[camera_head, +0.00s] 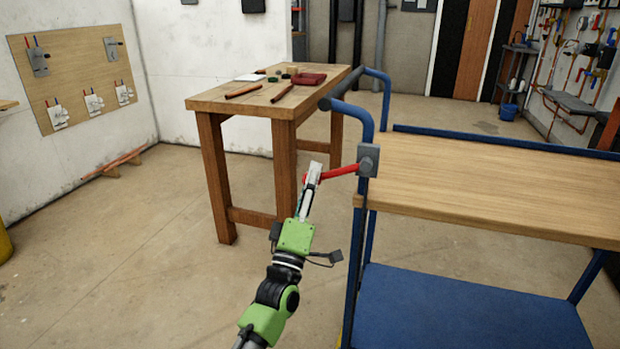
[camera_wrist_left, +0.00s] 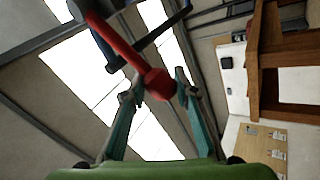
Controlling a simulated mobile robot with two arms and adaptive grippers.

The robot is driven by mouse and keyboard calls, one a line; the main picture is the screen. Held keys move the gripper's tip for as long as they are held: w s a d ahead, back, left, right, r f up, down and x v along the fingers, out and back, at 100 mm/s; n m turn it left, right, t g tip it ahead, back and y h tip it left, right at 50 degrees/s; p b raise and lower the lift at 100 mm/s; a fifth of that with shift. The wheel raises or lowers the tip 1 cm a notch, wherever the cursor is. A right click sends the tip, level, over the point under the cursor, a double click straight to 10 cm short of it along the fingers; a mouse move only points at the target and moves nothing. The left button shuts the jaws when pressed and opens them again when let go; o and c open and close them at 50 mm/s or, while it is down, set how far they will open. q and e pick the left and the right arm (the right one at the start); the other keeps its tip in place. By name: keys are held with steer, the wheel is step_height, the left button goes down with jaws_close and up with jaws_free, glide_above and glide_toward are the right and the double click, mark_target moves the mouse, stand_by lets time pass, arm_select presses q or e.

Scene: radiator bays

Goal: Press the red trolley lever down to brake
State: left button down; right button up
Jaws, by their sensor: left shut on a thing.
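The red lever (camera_head: 340,171) sticks out to the left from a grey bracket (camera_head: 368,160) on the blue trolley's post. It lies near level, its free end slightly lower in the picture. My left gripper (camera_head: 310,176) is at that free end and mostly hides it. In the left wrist view the red lever (camera_wrist_left: 118,42) ends in a round red knob (camera_wrist_left: 159,84), which sits between the two fingertips of my left gripper (camera_wrist_left: 158,90). The gripper is shut on the knob. My right gripper is in neither view.
The blue trolley (camera_head: 470,300) has a wooden top (camera_head: 490,185) and stands at the right. A wooden workbench (camera_head: 225,103) with several small items stands behind the gripper. A panel with valves (camera_head: 80,75) is on the left wall.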

arm_select(q)
steer(key=shift+d+f, duration=0.1)
steer(key=shift+f, duration=0.3)
steer(key=c, duration=2)
jaws_free()
steer(key=o, duration=0.4)
steer(key=shift+r, duration=0.15)
steer(key=shift+s, duration=0.1)
steer(key=v, duration=1.2)
